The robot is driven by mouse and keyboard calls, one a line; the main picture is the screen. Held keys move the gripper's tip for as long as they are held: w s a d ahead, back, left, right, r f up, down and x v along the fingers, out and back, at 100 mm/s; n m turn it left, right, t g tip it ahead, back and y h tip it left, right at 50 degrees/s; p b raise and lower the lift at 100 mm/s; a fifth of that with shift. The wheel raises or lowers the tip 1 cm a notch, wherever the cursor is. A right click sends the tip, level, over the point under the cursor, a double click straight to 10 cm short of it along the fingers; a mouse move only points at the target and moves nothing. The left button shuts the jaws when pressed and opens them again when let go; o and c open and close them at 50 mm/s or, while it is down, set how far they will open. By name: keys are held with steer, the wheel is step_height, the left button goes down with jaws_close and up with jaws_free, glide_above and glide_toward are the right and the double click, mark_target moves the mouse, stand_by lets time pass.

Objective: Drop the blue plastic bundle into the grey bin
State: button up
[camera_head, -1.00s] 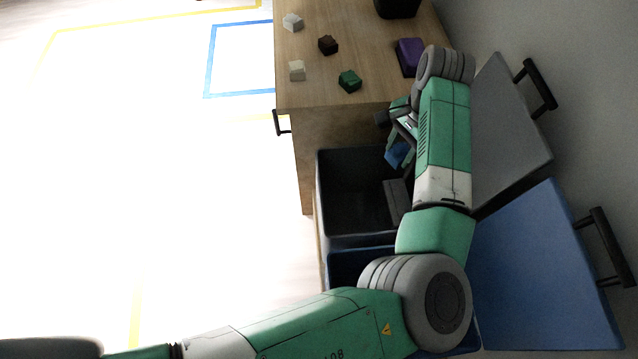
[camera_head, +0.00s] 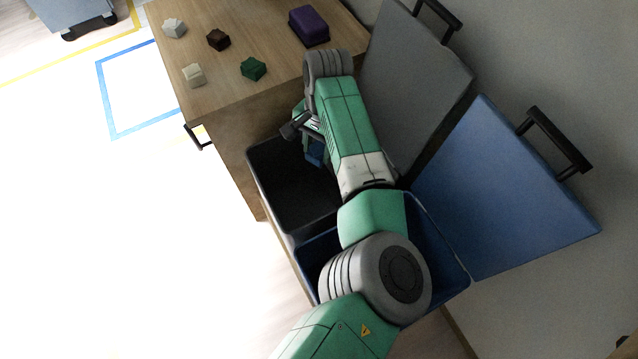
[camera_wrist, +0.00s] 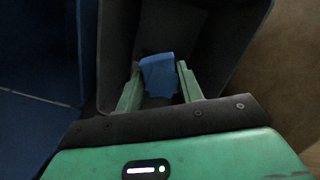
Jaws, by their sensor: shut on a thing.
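The blue plastic bundle (camera_wrist: 159,75) is held between the two green fingers of my gripper (camera_wrist: 160,88) in the wrist view. In the head view the bundle (camera_head: 315,152) shows as a small dark blue patch beside my gripper (camera_head: 312,140), partly hidden by the arm. The grey bin (camera_head: 275,172) has a dark interior and stands open below. In the wrist view the grey bin (camera_wrist: 225,50) surrounds the bundle, which hangs over or within its opening. How deep the bundle sits cannot be told.
A blue bin (camera_head: 445,235) stands next to the grey bin, beneath my arm. The raised grey lid (camera_head: 415,90) and blue lid (camera_head: 510,195) are at the right. A wooden table (camera_head: 215,80) holds several small bundles and a purple block (camera_head: 309,26).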

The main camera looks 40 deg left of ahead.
steer(key=shift+f+b, duration=0.6)
steer(key=shift+f, duration=0.25)
steer(key=shift+r, duration=0.1)
steer(key=o, duration=1)
steer(key=r+p, duration=0.1)
steer(key=r, duration=0.1)
steer(key=r+p, duration=0.1)
steer(key=r, duration=0.2)
steer(key=w+r+p, duration=0.1)
steer(key=r, duration=0.1)
steer(key=shift+a+r, duration=0.15)
steer(key=shift+r, duration=0.2)
